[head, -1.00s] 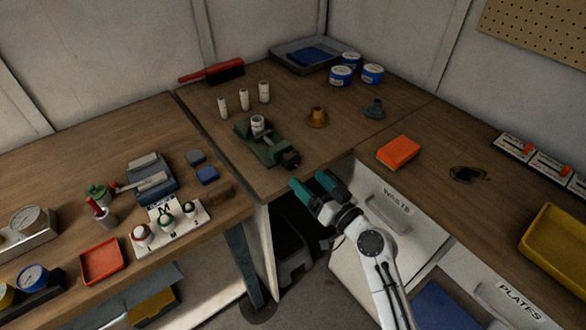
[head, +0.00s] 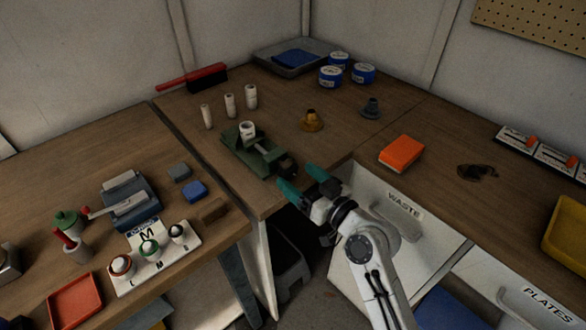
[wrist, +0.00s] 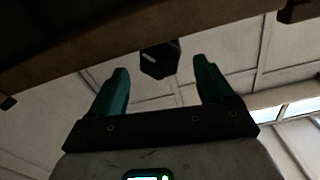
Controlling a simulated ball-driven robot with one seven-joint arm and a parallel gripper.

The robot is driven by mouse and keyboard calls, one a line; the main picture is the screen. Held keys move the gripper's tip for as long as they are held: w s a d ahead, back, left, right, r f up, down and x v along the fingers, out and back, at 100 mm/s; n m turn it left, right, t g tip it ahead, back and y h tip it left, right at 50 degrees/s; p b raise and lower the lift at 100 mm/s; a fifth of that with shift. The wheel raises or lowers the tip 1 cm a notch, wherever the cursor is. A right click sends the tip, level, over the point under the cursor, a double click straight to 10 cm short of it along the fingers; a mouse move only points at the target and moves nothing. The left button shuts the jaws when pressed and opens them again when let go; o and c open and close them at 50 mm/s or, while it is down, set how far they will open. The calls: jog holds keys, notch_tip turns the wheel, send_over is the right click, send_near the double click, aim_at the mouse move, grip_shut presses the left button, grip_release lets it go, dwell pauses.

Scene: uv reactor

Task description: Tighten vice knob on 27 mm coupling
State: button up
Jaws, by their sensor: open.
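A green vice (head: 243,150) lies on the wooden bench near its front corner. A white coupling (head: 247,130) stands upright in it, between its jaws as far as I can tell. The dark vice knob (head: 288,165) is at the vice's front right end, by the bench edge. In the wrist view the dark faceted knob (wrist: 159,59) shows ahead, between and beyond my fingertips. My gripper (head: 300,180) has green fingers, is open and empty, and is just short of the knob. It also shows in the wrist view (wrist: 160,75), its fingers apart on either side.
Several white couplings (head: 230,104) stand behind the vice. A brass funnel-like part (head: 312,121) and a grey one (head: 371,108) stand to its right. The bench edge (wrist: 60,75) crosses the wrist view's top.

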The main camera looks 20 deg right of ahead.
jog(key=shift+x, duration=1.4)
jog(key=c, duration=1)
